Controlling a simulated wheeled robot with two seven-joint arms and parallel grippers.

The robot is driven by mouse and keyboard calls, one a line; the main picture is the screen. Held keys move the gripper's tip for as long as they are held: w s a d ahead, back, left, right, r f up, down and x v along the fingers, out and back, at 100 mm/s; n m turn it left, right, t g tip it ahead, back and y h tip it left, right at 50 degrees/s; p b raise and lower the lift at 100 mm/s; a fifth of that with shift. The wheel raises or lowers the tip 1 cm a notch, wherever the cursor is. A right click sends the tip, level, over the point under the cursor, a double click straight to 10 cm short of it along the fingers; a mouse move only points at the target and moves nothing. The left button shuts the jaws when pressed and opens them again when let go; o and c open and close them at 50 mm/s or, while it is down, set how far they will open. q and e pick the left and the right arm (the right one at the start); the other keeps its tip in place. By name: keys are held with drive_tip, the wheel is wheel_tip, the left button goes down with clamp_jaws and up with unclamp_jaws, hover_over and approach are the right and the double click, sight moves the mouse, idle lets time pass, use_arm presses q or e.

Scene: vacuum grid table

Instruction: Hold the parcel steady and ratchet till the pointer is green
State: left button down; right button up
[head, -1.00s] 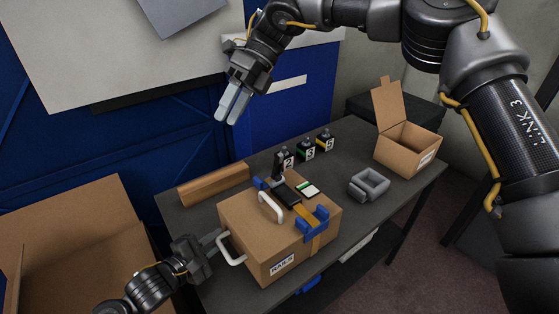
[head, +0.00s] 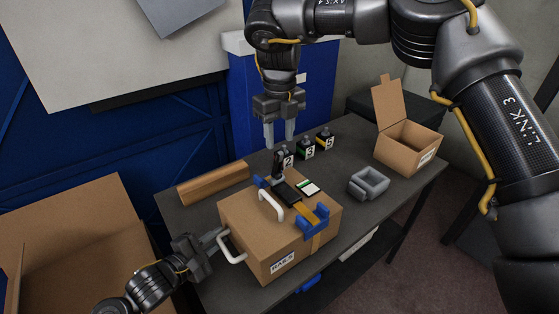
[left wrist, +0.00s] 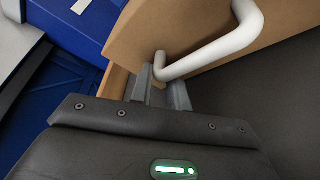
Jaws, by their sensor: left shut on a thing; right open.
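The brown cardboard parcel (head: 250,235) sits on the dark table with a white side handle (head: 231,248) and a white top handle (head: 270,205). My left gripper (head: 216,238) is shut on the side handle, which also shows in the left wrist view (left wrist: 215,45). An orange strap (head: 306,211) with blue corner guards (head: 312,222) crosses the parcel. The black ratchet (head: 285,192) with its upright lever (head: 279,164) sits on top, beside a small white and green plate (head: 308,187). A pointer is too small to make out. My right gripper (head: 281,137) is open, pointing down behind and above the lever.
Small numbered black items (head: 306,149) stand behind the parcel. A grey tray (head: 369,183) and an open carton (head: 408,145) are on the right. A large open box (head: 75,240) stands at left.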

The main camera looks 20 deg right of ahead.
sight(280, 152)
wheel_tip(280, 152, down, 8)
drive_tip(key=shift+f, duration=0.1)
idle(0.4)
clamp_jaws()
